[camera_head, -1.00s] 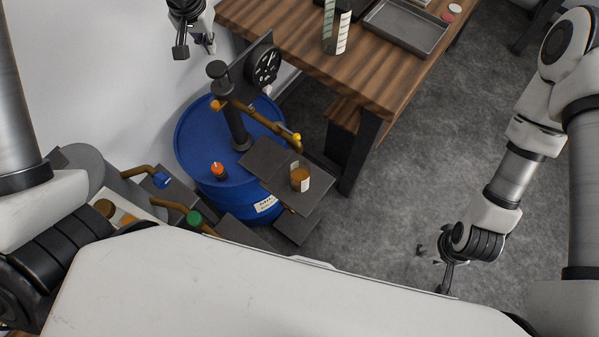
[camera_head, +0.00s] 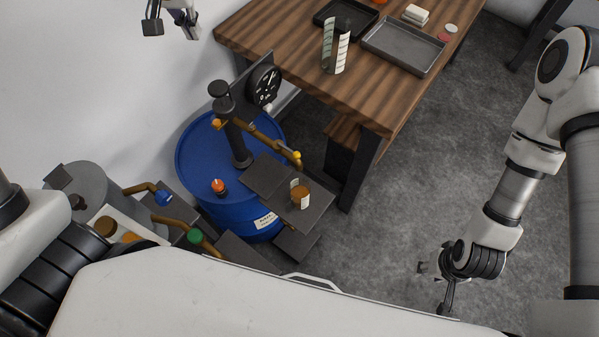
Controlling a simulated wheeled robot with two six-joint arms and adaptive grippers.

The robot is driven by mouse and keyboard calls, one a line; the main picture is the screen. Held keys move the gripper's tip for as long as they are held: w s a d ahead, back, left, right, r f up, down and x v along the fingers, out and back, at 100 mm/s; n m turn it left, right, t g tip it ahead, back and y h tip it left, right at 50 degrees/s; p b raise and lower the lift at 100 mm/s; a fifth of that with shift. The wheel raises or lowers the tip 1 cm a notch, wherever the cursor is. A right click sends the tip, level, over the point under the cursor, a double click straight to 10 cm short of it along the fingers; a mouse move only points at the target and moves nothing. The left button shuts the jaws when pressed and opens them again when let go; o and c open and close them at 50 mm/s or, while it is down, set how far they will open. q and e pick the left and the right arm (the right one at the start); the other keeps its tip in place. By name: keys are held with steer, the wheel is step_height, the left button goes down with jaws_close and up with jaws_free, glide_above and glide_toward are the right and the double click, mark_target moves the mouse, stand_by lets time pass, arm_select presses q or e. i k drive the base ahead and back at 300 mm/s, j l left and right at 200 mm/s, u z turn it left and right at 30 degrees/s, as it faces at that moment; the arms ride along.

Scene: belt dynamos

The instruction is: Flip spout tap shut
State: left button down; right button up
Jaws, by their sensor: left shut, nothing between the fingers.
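A brown spout pipe (camera_head: 268,139) runs from a dark pump post (camera_head: 236,145) on a blue drum (camera_head: 195,160). It has a small yellow piece (camera_head: 297,155) at its outer end; whether the tap is open or shut is too small to tell. A cup of amber liquid (camera_head: 300,195) stands on a dark plate below the spout end. My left gripper (camera_head: 188,24) is shut and empty at the top left, well apart from the spout and partly cut off by the frame. My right gripper (camera_head: 436,285) hangs over bare floor at the lower right; its finger gap is unclear.
A dial gauge (camera_head: 264,84) stands behind the pump post. Brown pipes with blue (camera_head: 163,198) and green (camera_head: 195,236) ends are at lower left. The grey floor (camera_head: 430,150) on the right is clear.

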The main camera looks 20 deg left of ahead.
mark_target(297, 155)
steer(key=k, duration=1)
